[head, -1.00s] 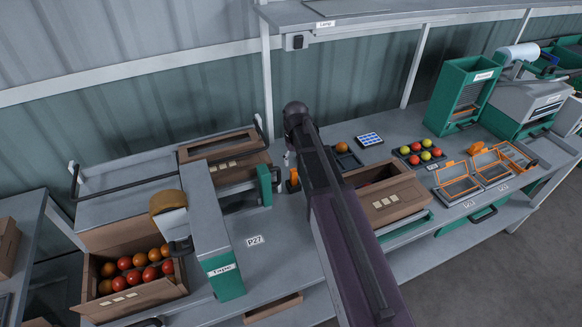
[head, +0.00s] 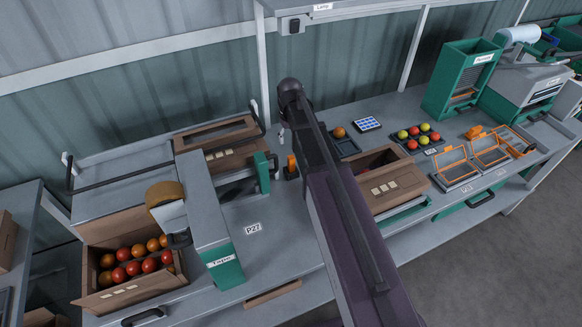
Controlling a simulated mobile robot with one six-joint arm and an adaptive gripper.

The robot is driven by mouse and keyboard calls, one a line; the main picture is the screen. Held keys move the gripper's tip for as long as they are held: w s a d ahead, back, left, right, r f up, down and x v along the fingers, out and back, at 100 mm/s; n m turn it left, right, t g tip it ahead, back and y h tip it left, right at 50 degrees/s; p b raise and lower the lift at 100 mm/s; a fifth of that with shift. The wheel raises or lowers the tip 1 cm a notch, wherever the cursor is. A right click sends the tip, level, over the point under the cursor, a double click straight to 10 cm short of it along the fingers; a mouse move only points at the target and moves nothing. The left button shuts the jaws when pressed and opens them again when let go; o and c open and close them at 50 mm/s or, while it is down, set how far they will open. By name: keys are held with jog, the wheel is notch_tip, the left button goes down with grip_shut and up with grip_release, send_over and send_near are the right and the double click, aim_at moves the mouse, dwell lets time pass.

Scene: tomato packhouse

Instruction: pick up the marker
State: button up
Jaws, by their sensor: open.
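I cannot make out the marker in the head view. My arm reaches up from the lower middle of the picture over the bench (head: 278,232), and its dark joint shows near the back wall. My gripper's fingers are not visible; the arm hides what lies behind and below it. A small orange item with a dark base (head: 291,166) stands on the bench just left of my arm. It is too small to identify.
A tomato box (head: 133,301) and a green-and-grey taper (head: 224,270) stand left. Right of my arm are an open carton (head: 397,190), a small tomato tray (head: 418,140), orange-framed trays (head: 456,170) and green machines (head: 458,85). Bare bench surrounds the P27 label (head: 253,228).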

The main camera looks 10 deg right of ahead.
aim_at(290, 157)
jog(key=shift+f+b, duration=3.8)
jog(key=shift+f, duration=0.2)
jog(key=shift+d+f+b, duration=0.2)
jog(key=shift+f+b, duration=2.4)
grip_shut()
